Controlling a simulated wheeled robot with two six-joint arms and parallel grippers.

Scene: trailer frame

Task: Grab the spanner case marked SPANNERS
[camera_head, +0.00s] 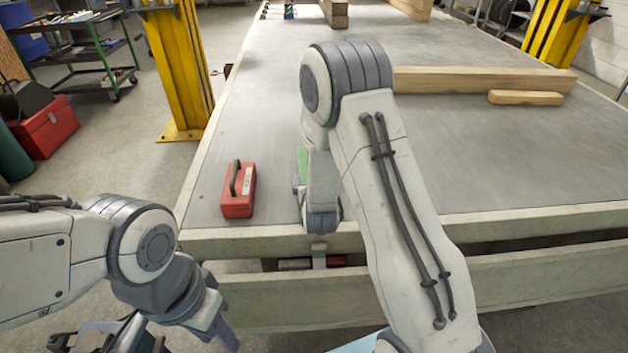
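A small red case (238,196) with a dark handle on top stands near the front left corner of the grey trailer deck (270,110). A pale label shows on its right side, too small to read. My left gripper (226,338) is low in front of the trailer's front edge, below the case and apart from it; its purple finger points down and I cannot see whether it is open. My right arm stands over the deck, right of the case. My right gripper (299,190) is mostly hidden behind its own arm; only green and purple bits show.
Timber beams (480,79) and a short wood block (525,97) lie on the deck at the right. Yellow posts (178,65) flank the trailer. A larger red toolbox (46,127) and a green cart (75,50) stand on the floor at left. The deck behind the case is clear.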

